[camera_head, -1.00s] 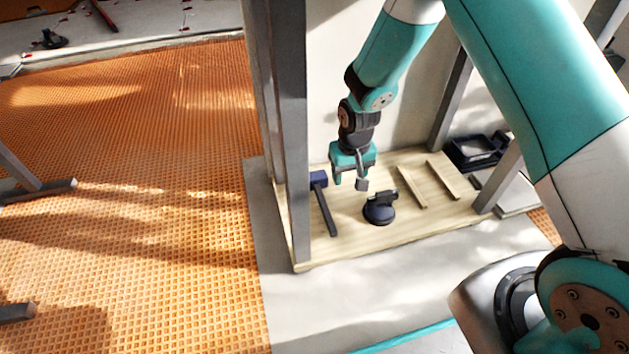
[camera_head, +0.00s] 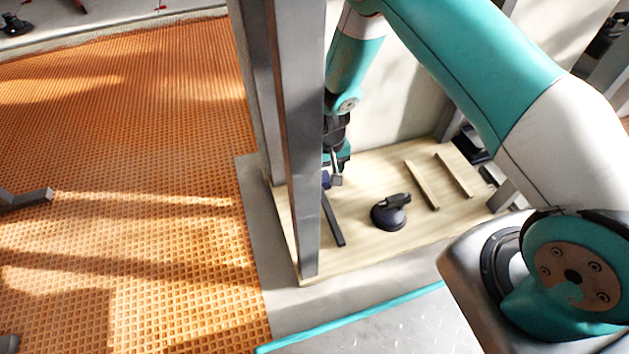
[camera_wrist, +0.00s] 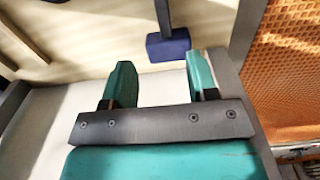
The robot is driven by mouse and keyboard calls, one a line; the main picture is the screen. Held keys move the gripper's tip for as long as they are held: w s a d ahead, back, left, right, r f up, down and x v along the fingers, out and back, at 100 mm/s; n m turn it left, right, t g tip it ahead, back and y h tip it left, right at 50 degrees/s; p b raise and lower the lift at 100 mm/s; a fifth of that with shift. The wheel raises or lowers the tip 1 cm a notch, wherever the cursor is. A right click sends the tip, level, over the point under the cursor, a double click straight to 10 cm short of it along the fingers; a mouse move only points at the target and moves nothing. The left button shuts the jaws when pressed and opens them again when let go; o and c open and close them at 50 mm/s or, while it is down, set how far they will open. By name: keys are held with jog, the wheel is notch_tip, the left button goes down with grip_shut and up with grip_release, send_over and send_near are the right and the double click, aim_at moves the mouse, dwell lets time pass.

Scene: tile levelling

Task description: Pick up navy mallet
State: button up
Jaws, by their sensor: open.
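The navy mallet lies on the wooden shelf board (camera_head: 370,247). Its dark handle (camera_head: 332,218) points toward the shelf's front edge, and its navy head (camera_head: 326,180) is partly hidden behind a grey post and my gripper in the head view. In the wrist view the navy mallet head (camera_wrist: 168,45) lies just beyond my fingertips, nearer the right finger, with the handle running off the top. My gripper (camera_wrist: 150,72) is open with nothing between its teal fingers. It also shows in the head view (camera_head: 337,180), partly behind the post, close to the mallet head.
A grey upright post (camera_head: 300,140) stands close to the left of my gripper and the mallet. A black suction cup lifter (camera_head: 390,212) sits to the right on the board. Two wooden strips (camera_head: 422,185) lie further right. Orange waffled matting (camera_head: 130,190) covers the floor at left.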

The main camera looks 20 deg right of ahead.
aim_at(325, 200)
notch_tip(325, 200, down, 10)
jog(key=b, duration=0.5)
jog(key=shift+d+f, duration=0.15)
jog(key=f+b, duration=0.5)
jog(key=shift+s+a+f, duration=0.1)
jog(key=shift+a+f, duration=0.15)
jog(key=shift+a, duration=0.1)
jog(key=shift+r, duration=0.1)
jog(key=shift+c, duration=0.2)
grip_shut()
